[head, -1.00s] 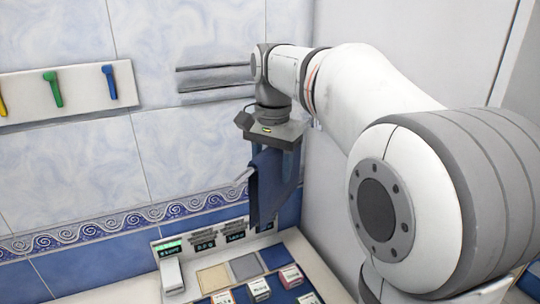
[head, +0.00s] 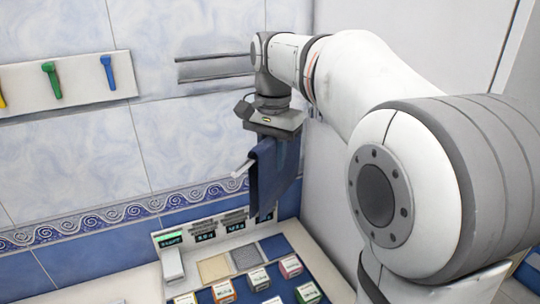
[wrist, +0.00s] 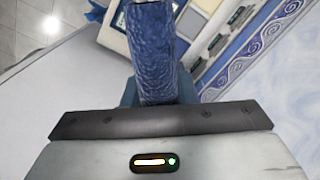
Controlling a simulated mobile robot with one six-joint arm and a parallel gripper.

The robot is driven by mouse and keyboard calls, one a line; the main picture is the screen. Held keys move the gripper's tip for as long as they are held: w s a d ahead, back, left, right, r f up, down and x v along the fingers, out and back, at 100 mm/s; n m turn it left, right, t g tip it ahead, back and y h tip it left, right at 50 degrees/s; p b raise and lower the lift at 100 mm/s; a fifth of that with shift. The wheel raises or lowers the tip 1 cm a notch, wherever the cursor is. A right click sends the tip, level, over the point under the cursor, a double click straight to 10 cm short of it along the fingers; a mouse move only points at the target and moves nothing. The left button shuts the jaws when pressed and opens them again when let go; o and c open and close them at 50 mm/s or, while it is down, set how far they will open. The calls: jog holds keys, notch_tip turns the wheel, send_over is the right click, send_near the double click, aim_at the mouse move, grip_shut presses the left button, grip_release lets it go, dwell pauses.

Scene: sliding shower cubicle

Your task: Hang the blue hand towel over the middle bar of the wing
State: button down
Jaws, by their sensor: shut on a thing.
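The dark blue hand towel (head: 268,178) hangs in folds below my gripper (head: 272,143), near the tiled wall. My gripper points down and is shut on the towel. In the wrist view the towel (wrist: 153,50) stretches away from between the fingers (wrist: 155,95) and hides most of them. Thin grey bars (head: 212,57) stand out to the left behind my wrist, higher than the towel. My arm hides their right ends, and I cannot tell which is the middle bar. A short pale rod end (head: 240,170) shows at the towel's left edge; what it belongs to is hidden.
A white board (head: 75,86) with coloured hooks is on the wall at left. Below the towel, a counter holds a label panel (head: 205,232), several small boxes (head: 290,266) and flat coloured squares (head: 213,268). A plain white wall (head: 400,35) stands to the right.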

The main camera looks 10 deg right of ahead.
jog(key=shift+r+p, duration=3.6)
jog(key=shift+r, duration=0.7)
notch_tip(320, 180, up, 11)
